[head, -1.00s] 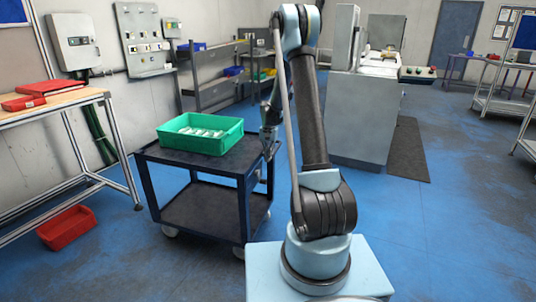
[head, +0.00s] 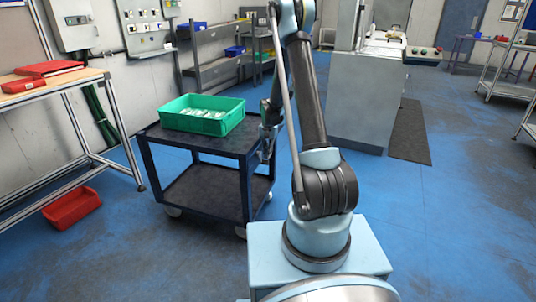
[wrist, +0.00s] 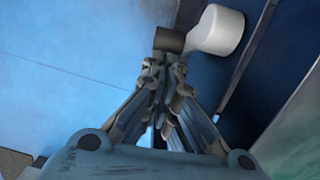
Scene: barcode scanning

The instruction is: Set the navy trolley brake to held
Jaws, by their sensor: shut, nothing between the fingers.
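The navy trolley (head: 245,185) stands left of my arm, with a dark top and a lower shelf. My gripper (head: 266,156) is at its right side, near the top's edge, with fingers pointing down. In the wrist view my gripper (wrist: 166,66) is shut and empty. Just beyond its fingertips is a pale cylindrical part (wrist: 220,30) joined to a dark stub (wrist: 169,40), beside the trolley's dark side. It may be the brake's handle. The fingertips look close to the stub; I cannot tell whether they touch. The brake's setting cannot be read.
A green tray (head: 178,121) with pale items sits on the trolley top. A workbench (head: 50,98) stands at the left, with a red bin (head: 72,208) on the floor. A grey cabinet (head: 365,105) stands behind my arm.

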